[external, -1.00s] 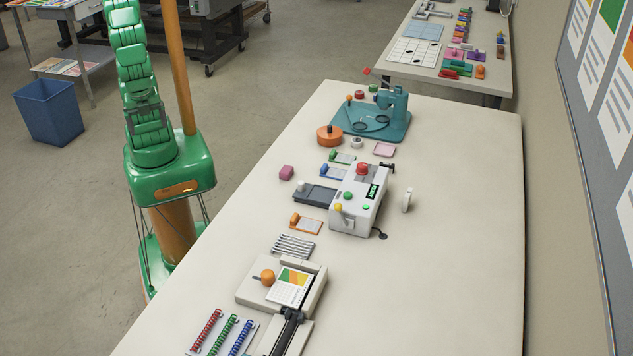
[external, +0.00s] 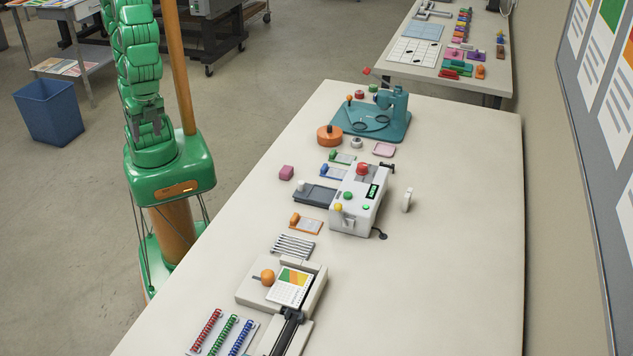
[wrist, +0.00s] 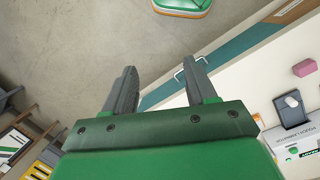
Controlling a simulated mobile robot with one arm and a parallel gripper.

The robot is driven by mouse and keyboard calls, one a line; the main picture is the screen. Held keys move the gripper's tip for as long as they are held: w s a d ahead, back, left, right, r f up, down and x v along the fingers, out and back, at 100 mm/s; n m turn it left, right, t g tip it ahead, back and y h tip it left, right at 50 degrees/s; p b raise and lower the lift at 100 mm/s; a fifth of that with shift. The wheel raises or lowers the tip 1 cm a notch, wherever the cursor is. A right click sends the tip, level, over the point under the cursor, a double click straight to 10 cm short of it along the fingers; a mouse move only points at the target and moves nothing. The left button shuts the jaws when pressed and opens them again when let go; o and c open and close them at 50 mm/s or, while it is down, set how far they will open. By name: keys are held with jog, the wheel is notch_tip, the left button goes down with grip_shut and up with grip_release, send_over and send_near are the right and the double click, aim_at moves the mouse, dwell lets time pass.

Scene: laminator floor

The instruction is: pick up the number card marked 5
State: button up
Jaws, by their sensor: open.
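I cannot make out a card marked 5 in either view; no numeral is readable. Small cards with knobs lie beside the white laminator (external: 361,205): a green-knobbed card (external: 343,158), a blue-knobbed card (external: 333,172) and an orange-knobbed card (external: 308,225). Their markings are too small to read. My gripper (external: 147,132) hangs over my base, left of the bench and away from all cards. In the wrist view my gripper (wrist: 161,66) has its two dark fingers wide apart, with nothing between them.
The long bench (external: 450,230) is clear along its right side. A teal press (external: 385,118) stands at its far end and a trimmer (external: 290,290) at its near end. A second table (external: 470,85) holds a grid sheet and several coloured pieces. A blue bin (external: 50,110) stands on the floor.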

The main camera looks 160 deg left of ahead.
jog(key=w+a+r+n+t+h, duration=0.15)
jog(key=w+a+n, duration=0.25)
jog(key=w, duration=0.7)
jog(key=w+a+r+n+t+h, duration=0.1)
jog(key=w+a+n+h, duration=0.25)
jog(key=w, duration=0.85)
jog(key=w+a+f+n+t+h, duration=0.15)
jog(key=w+a+n, duration=0.25)
jog(key=w+a, duration=0.45)
jog(key=w+a+f+n+t, duration=0.15)
jog(key=w+a+n, duration=0.3)
jog(key=a, duration=0.75)
jog(key=w+a+f+n+t, duration=0.1)
jog(key=a, duration=0.5)
jog(key=w+a+f+n+t, duration=0.1)
jog(key=w+a+f+t, duration=0.1)
jog(key=a, duration=0.4)
jog(key=n+t+y, duration=0.2)
jog(key=n+t, duration=0.3)
jog(key=n, duration=0.4)
send_near(409, 190)
jog(key=shift+r+x, duration=0.15)
jog(key=shift+x, duration=0.6)
jog(key=shift+r+x, duration=0.15)
jog(key=shift+x, duration=0.6)
jog(key=shift+f+x, duration=0.15)
jog(key=shift+x, duration=0.75)
jog(key=shift+f+x, duration=0.15)
jog(key=shift+x, duration=1.8)
